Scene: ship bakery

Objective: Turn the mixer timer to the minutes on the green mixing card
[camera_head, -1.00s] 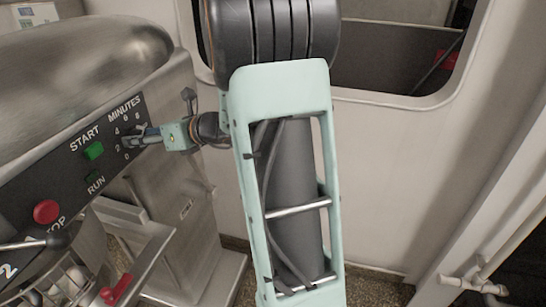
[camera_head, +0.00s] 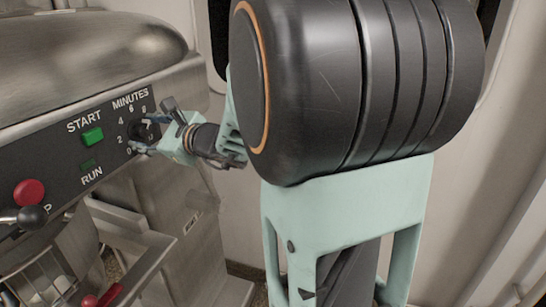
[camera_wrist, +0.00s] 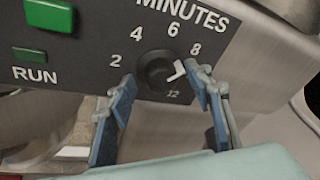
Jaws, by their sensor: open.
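The mixer timer is a round black knob (camera_wrist: 155,68) below the word MINUTES on the dark control panel (camera_head: 60,150). Its white pointer mark sits on the knob's right side, towards the 8. I can read 2, 4, 6, 8 and 12 around it; my right finger covers the stretch between 8 and 12. My gripper (camera_wrist: 161,73) is open, its two fingertips on either side of the knob. I cannot tell whether either touches it. In the head view my gripper (camera_head: 147,136) is at the dial and partly hides it. The green mixing card is not in view.
Left of the dial are a green START button (camera_head: 93,137), a RUN light (camera_head: 88,164) and a red button (camera_head: 29,193). A lever with a black ball (camera_head: 33,217) and a red handle (camera_head: 103,296) are lower down. A pale wall stands behind my arm.

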